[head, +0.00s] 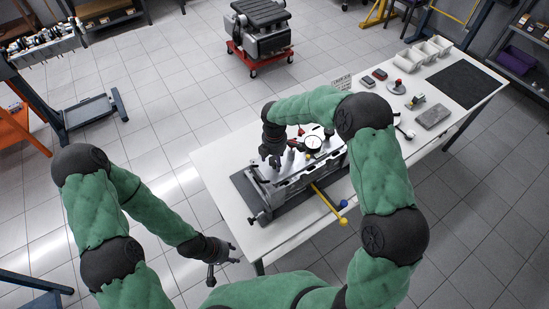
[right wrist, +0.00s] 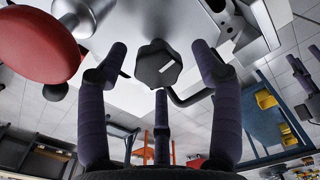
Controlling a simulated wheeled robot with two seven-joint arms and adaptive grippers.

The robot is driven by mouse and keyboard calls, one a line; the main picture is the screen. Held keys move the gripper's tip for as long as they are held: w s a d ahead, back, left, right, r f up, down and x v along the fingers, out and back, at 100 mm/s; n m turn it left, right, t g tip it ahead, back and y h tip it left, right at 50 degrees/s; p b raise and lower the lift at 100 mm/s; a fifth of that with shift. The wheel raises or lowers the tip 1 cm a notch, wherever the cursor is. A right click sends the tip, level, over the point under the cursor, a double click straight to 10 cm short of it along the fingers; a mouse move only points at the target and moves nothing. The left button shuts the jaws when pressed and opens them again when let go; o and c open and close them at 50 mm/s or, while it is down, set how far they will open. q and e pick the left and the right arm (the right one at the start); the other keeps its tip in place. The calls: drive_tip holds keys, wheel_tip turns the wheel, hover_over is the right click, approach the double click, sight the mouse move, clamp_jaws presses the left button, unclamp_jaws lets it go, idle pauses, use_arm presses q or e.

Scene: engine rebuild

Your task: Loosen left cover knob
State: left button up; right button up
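A grey metal engine assembly (head: 295,184) sits on the bench. A black lobed cover knob (right wrist: 158,65) shows in the right wrist view, next to bare metal parts. My right gripper (head: 271,160) hangs over the near left part of the engine. In the right wrist view its three dark fingers (right wrist: 160,70) are spread around the knob, with visible gaps, so it looks open. Whether any finger touches the knob I cannot tell. In the head view the gripper hides the knob. My left gripper (head: 224,266) is away from the engine, low beside the bench's near left corner, fingers apart and empty.
A large red knob (right wrist: 38,44) is close to the fingers. A round dial gauge (head: 313,143) stands on the engine. A yellow bar (head: 328,203) sticks out at the front. White bins (head: 426,52) and a dark mat (head: 466,84) lie at the bench's far end.

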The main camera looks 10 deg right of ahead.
sight(275, 160)
wheel_tip(275, 160, up, 12)
idle(0.6)
idle(0.5)
